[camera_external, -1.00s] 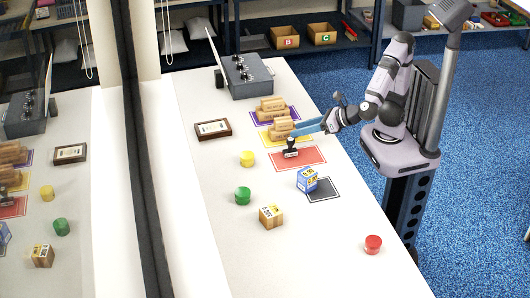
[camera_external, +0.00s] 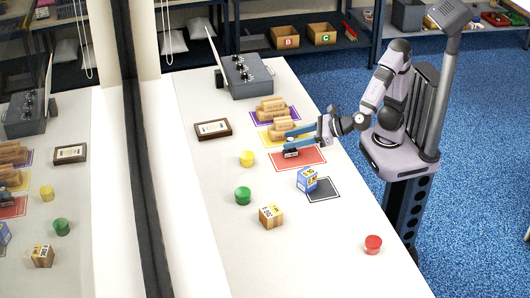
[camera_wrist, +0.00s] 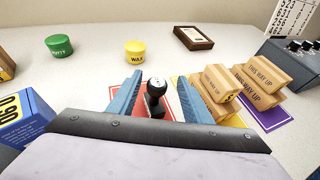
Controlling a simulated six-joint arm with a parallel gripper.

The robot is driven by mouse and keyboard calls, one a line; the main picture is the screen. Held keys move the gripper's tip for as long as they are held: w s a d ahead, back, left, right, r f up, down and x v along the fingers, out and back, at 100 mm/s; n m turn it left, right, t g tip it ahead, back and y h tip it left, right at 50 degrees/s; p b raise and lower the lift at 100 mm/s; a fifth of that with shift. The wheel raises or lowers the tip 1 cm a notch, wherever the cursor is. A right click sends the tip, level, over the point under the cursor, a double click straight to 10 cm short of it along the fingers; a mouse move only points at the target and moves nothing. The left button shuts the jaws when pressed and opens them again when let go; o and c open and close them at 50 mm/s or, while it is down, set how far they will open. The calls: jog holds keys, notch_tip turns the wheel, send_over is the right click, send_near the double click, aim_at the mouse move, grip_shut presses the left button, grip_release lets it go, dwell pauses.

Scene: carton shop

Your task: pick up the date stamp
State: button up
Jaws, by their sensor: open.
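My gripper (camera_external: 287,143) reaches in from the right, low over the table. In the wrist view my gripper (camera_wrist: 160,92) is open, its two blue fingers on either side of the stamp. I cannot tell whether either finger touches it.
A blue box (camera_external: 307,179) stands nearer the front. A yellow wax tub (camera_external: 247,158), a green tub (camera_external: 243,195) and a carton (camera_external: 271,216) stand left. A grey control box (camera_external: 247,77) is behind.

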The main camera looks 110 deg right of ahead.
jog(key=x, duration=0.5)
jog(key=shift+a, duration=0.2)
jog(key=c, duration=1.1)
